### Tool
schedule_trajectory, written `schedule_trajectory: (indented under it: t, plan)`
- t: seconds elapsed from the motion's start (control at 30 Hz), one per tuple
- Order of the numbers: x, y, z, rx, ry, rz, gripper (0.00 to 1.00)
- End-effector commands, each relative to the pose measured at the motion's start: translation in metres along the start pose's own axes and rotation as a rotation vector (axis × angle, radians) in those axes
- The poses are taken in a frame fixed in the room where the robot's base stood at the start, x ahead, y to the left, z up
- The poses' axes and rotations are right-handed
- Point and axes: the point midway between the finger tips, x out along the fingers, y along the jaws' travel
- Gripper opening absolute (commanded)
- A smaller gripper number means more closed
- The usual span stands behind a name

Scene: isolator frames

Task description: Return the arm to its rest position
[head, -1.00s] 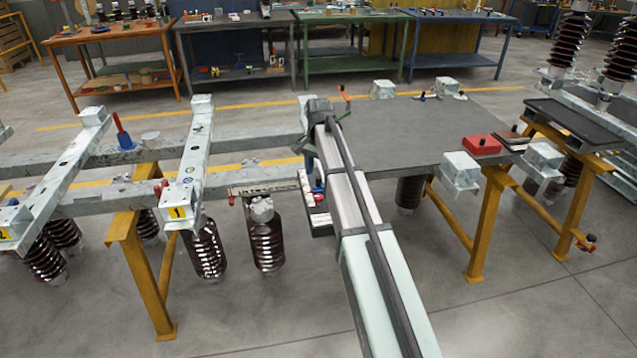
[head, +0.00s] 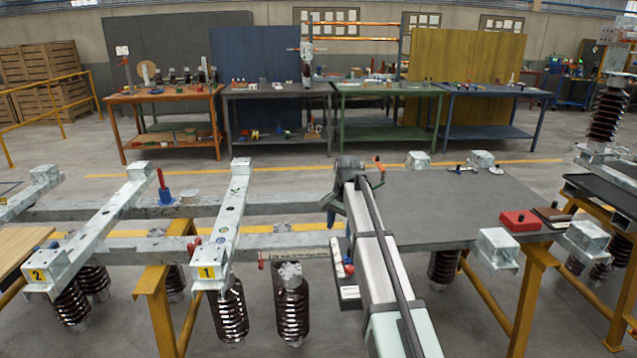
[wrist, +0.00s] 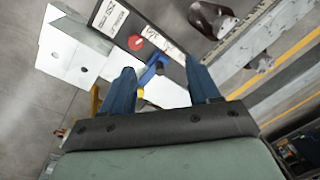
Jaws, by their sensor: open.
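My arm reaches forward from the bottom of the head view, its far end beside the left edge of the grey work surface (head: 440,215). In the wrist view my gripper (wrist: 160,82) has its two blue fingers spread wide apart. Between and beyond the fingers are a blue and yellow item (wrist: 150,72) and a dark labelled bar with a red button (wrist: 136,42). I cannot tell how far they are from the fingers. Nothing appears clamped. In the head view the arm itself hides most of the gripper.
Galvanised frames with dark ribbed insulators (head: 291,305) stand left of my arm, on yellow trestles (head: 160,318). A red box (head: 520,221) lies on the work surface's right side. Workbenches (head: 278,90) stand behind, across a clear floor strip.

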Motion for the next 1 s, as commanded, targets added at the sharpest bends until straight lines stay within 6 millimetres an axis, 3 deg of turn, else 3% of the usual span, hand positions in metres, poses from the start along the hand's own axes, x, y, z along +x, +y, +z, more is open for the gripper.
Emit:
schedule_trajectory:
  t: [0.2,0.33,0.57,1.0]
  plan:
    - [0.014,-0.079,0.030,-0.207,0.022,-0.215,0.61]
    - [0.049,-0.094,0.048,-0.291,0.024,-0.281,0.61]
    - [0.123,-0.081,0.072,-0.363,0.005,-0.289,0.61]
    - [0.278,-0.007,0.135,-0.477,-0.062,-0.236,0.61]
